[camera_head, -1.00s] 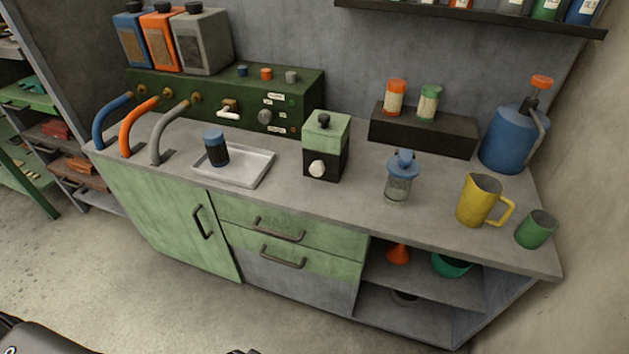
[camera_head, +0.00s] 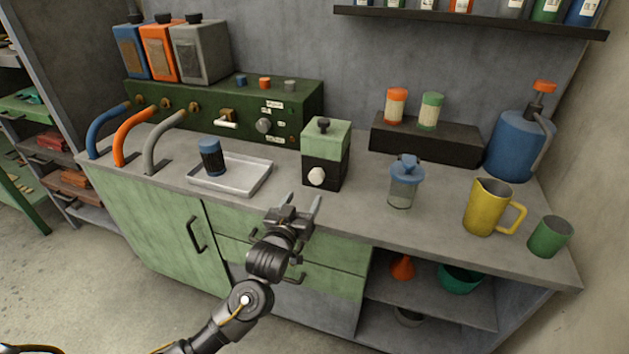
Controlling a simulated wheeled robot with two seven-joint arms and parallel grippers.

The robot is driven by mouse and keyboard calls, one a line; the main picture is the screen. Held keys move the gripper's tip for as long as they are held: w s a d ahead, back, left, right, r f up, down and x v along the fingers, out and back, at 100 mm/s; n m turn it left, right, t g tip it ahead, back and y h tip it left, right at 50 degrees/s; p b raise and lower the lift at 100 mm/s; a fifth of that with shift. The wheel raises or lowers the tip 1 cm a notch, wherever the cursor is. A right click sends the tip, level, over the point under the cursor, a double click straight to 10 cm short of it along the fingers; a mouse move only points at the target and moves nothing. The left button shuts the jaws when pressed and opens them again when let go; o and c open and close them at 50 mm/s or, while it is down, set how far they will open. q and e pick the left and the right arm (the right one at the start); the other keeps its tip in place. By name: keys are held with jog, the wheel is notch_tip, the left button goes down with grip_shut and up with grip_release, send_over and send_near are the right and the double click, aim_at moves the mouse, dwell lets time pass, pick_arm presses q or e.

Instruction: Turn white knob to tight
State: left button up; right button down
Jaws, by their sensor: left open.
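A white knob (camera_head: 316,177) sits on the black lower front of a small box (camera_head: 326,139) with a pale green top and a black cap. The box stands upright on the grey counter. My left gripper (camera_head: 293,206) is open and empty, in front of the counter's front edge, below and slightly left of the knob, and apart from it. Its fingers point up toward the box. My right gripper is not in view.
A metal tray (camera_head: 232,181) with a dark blue-capped jar (camera_head: 211,156) lies left of the box. A blue-lidded glass jar (camera_head: 403,184), yellow jug (camera_head: 488,207) and green cup (camera_head: 549,237) stand to the right. The green machine (camera_head: 300,104) stands behind.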

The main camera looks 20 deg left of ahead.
aim_at(315, 178)
pick_arm(q)
jog(key=w, duration=1)
jog(key=shift+w+d+f, duration=0.1)
jog(key=shift+d, duration=0.25)
jog(key=c, duration=1)
